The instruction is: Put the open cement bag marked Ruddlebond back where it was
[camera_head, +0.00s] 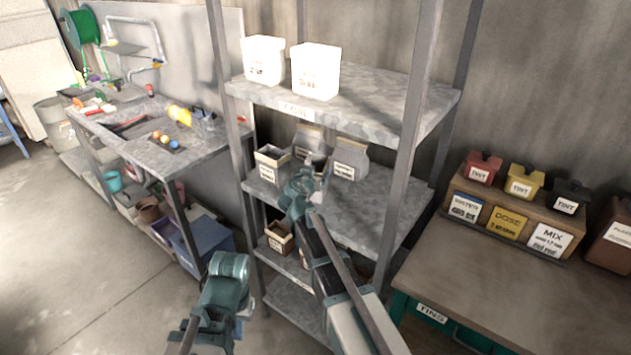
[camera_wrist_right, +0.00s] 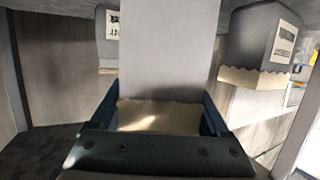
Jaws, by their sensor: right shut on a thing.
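My right gripper (camera_head: 304,180) reaches into the middle shelf (camera_head: 375,205). In the right wrist view it is shut on a grey bag (camera_wrist_right: 167,50) with a ragged, pale open edge (camera_wrist_right: 160,115) between the jaws. In the head view this bag (camera_head: 318,160) is mostly hidden behind the gripper. I cannot read its name or tell whether it touches the shelf. An open bag (camera_head: 270,162) stands left of it, a grey bag (camera_head: 350,158) right, and another (camera_head: 306,137) behind. My left gripper (camera_head: 226,268) is low in front of the rack; its fingers do not show clearly.
Two white tubs (camera_head: 315,70) stand on the top shelf, close above. An open bag (camera_head: 279,236) stands on the lower shelf. Rack posts (camera_head: 408,130) flank the shelf. A bench with tint tins (camera_head: 524,182) is at right, a cluttered worktable (camera_head: 190,150) at left.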

